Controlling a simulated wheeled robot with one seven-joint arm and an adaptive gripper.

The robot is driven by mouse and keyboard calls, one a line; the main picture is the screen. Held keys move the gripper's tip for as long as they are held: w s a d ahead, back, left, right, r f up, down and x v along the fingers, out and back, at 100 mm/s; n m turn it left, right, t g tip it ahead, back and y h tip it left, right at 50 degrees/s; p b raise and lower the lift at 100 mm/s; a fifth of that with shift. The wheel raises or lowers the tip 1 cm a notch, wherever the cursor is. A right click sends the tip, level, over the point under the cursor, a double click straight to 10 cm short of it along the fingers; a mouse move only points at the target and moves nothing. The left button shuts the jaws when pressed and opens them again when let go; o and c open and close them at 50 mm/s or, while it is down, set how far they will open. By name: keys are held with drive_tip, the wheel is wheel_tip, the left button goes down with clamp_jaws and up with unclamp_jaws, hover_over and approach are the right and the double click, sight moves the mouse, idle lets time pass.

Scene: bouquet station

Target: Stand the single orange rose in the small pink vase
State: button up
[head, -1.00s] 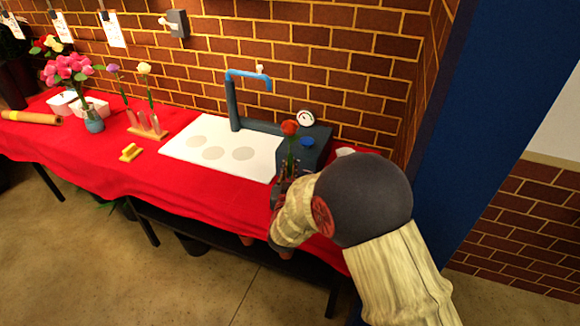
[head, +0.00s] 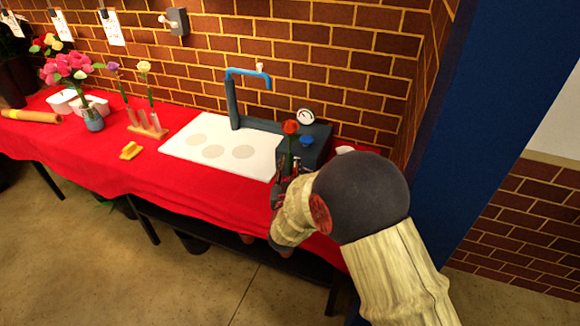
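The orange rose (head: 290,127) stands roughly upright at the right end of the red-covered table, its bloom in front of the dark machine. Its green stem runs down to my gripper (head: 281,187). My gripper is at the stem's lower part, small and dark against the red cloth. I cannot tell whether its fingers are closed on the stem or apart around it. I cannot make out a small pink vase; the stem's foot and what is around it are hidden by my gripper and arm.
A dark machine (head: 314,140) with a gauge and blue knob stands behind the rose. A white board (head: 190,150) lies to its left.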

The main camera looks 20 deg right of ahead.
drive_tip(key=shift+s, duration=0.1)
drive_tip(key=v, duration=1.1)
drive_tip(key=s+a+f+n+g+y, duration=0.1)
drive_tip(key=s+a+f+g+y, duration=0.15)
drive_tip(key=f, duration=0.35)
drive_tip(key=s+a+f+n+g+y, duration=0.1)
drive_tip(key=a+f+g+y, duration=0.15)
drive_tip(key=f, duration=0.35)
drive_tip(key=s+a+n+g+y, duration=0.2)
drive_tip(key=s+a+g, duration=0.35)
drive_tip(key=s, duration=0.35)
drive_tip(key=s+d+r+g+p, duration=0.1)
drive_tip(key=s+d+r+p, duration=0.15)
drive_tip(key=s+r, duration=0.3)
drive_tip(key=s+d+r+n+g+p, duration=0.1)
drive_tip(key=s+d+r+g, duration=0.15)
drive_tip(key=s+r, duration=0.3)
drive_tip(key=s+d+r+g+p, duration=0.1)
drive_tip(key=s+d+r, duration=0.3)
drive_tip(key=s+r, duration=0.15)
drive_tip(key=s+d+r+m+t+h+p, duration=0.1)
drive_tip(key=d+r, duration=0.4)
drive_tip(key=r, duration=0.8)
drive_tip(key=shift+t+p, duration=0.8)
drive_tip(key=shift+t, duration=0.4)
